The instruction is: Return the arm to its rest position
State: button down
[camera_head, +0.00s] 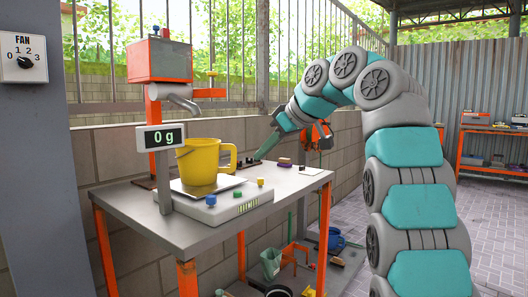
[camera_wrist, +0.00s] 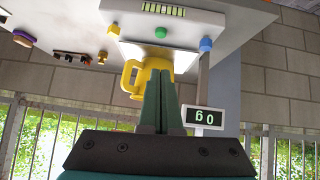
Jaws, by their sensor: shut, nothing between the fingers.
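My arm, teal and grey, rises at the right of the head view and bends over toward the table. My gripper (camera_head: 268,145) is at its end, above the back right part of the table and to the right of the yellow mug, apart from it. In the wrist view, my gripper (camera_wrist: 160,80) shows dark green fingers pressed together with nothing between them. The yellow mug (camera_head: 199,163) stands upright on the scale (camera_head: 226,205), whose display (camera_head: 160,137) reads 0 g. The mug also shows behind the fingers in the wrist view (camera_wrist: 133,78), which is upside down.
The metal table (camera_head: 132,205) has orange legs and small items at its back right. An orange dispenser (camera_head: 158,62) with a spout stands behind the mug. A block wall (camera_head: 110,150) with railing runs behind. A lower shelf holds buckets. Paved floor (camera_head: 490,230) is open at right.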

jog(key=shift+f, duration=0.1)
jog(key=s+d+f+m+g+h, duration=0.2)
jog(key=s+d+f+m, duration=0.1)
jog(key=s+f, duration=1)
jog(key=s+d+f+m+g+h, duration=0.2)
jog(key=s+d+f, duration=0.4)
jog(key=s+f, duration=0.8)
jog(key=s+d+f+m+g+h, duration=0.3)
jog(key=s+d+f+m+g, duration=0.1)
jog(key=s+f, duration=0.9)
jog(key=s+d+m, duration=0.1)
jog(key=s, duration=0.3)
jog(key=shift+s+f+m, duration=0.15)
jog(key=shift+s+m, duration=0.15)
jog(key=shift+d, duration=0.1)
